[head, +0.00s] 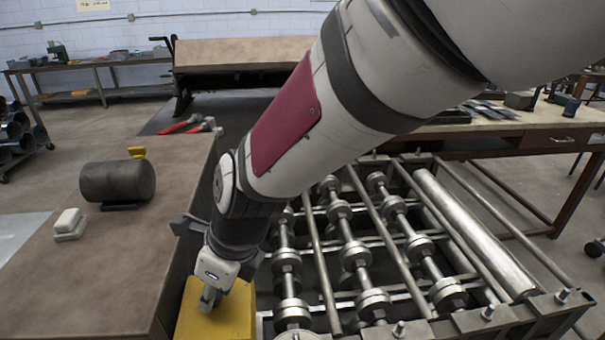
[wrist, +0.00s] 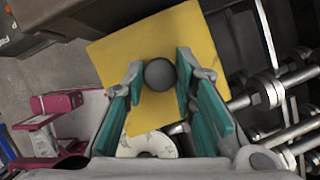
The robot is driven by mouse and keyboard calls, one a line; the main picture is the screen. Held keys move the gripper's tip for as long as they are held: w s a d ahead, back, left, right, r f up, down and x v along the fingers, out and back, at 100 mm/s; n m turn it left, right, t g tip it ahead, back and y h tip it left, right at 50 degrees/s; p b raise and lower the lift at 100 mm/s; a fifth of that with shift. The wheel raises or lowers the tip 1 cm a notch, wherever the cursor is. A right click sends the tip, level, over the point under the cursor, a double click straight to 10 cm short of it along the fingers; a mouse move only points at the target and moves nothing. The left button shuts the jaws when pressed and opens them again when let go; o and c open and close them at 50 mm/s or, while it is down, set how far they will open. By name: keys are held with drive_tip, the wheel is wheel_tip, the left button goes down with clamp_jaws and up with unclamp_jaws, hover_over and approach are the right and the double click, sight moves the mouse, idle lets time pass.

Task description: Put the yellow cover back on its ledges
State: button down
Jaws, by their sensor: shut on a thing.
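The yellow cover (head: 232,320) is a flat plate at the bottom of the head view, cut off by the picture edge. It lies between the brown table's edge and the roller machine. In the wrist view the cover (wrist: 113,55) sits turned at an angle to the rollers, with a round dark knob (wrist: 160,74) on top. My gripper (head: 210,298) is over the cover. In the wrist view its teal fingers (wrist: 159,85) stand on both sides of the knob, shut on it. The ledges are hidden, and I cannot tell whether the cover touches them.
The roller machine (head: 365,275) with its metal shafts and rings stands right of the cover. The brown table (head: 110,265) at left carries a dark cylinder (head: 117,181) and a pale block (head: 69,223). Red-handled tools (head: 180,124) lie behind. A workbench (head: 545,122) stands at the back right.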

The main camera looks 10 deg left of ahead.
sight(222, 307)
drive_tip(key=shift+f+b, duration=1.95)
drive_tip(key=shift+f, duration=1)
drive_tip(key=shift+p, duration=0.5)
drive_tip(key=shift+s+f, duration=0.1)
drive_tip(key=shift+f, duration=0.55)
drive_tip(key=shift+p, duration=0.5)
drive_tip(key=shift+f, duration=0.25)
drive_tip(key=shift+f, duration=0.3)
drive_tip(key=shift+f, duration=0.1)
